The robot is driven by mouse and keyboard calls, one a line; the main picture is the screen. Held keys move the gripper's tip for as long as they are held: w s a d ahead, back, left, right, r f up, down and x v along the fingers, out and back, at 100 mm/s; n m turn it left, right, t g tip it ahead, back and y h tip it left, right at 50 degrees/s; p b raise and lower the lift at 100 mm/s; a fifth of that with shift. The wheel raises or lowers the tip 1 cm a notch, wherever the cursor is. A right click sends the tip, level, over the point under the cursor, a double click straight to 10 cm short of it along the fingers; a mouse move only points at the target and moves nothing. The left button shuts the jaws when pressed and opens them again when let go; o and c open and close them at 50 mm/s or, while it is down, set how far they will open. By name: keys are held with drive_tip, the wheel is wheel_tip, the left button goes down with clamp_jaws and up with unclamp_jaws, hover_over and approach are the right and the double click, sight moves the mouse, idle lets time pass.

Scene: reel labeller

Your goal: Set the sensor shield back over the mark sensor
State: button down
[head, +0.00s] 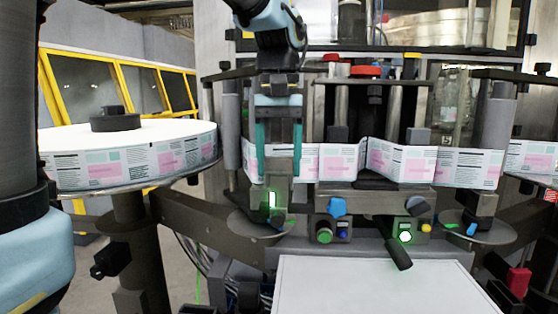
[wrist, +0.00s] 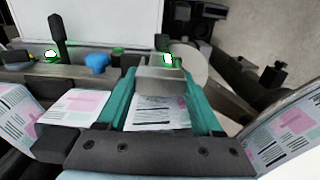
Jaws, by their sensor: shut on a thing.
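My gripper (head: 278,174) points down with its two teal fingers at the left part of the label web. In the wrist view my gripper (wrist: 160,82) is shut on a grey metal piece, which looks like the sensor shield (wrist: 158,76). The shield (head: 279,184) also shows in the head view, low between the fingertips. A lit green lamp (head: 272,199) shows right at the shield's front. The mark sensor itself is not clearly visible; the shield and fingers may hide it. I cannot tell whether the shield rests on its mount or is held just above.
The label web (head: 335,162) runs close behind and beside my fingers. A large label reel (head: 130,160) stands at the left. A black lever (head: 398,255) and blue knob (head: 337,207) stick out to the right. A white panel (head: 370,285) lies in front.

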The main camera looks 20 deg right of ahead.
unclamp_jaws()
drive_tip(key=shift+r, duration=0.1)
wheel_tip(320, 180, up, 11)
drive_tip(key=shift+f, duration=0.2)
idle(0.3)
idle(0.3)
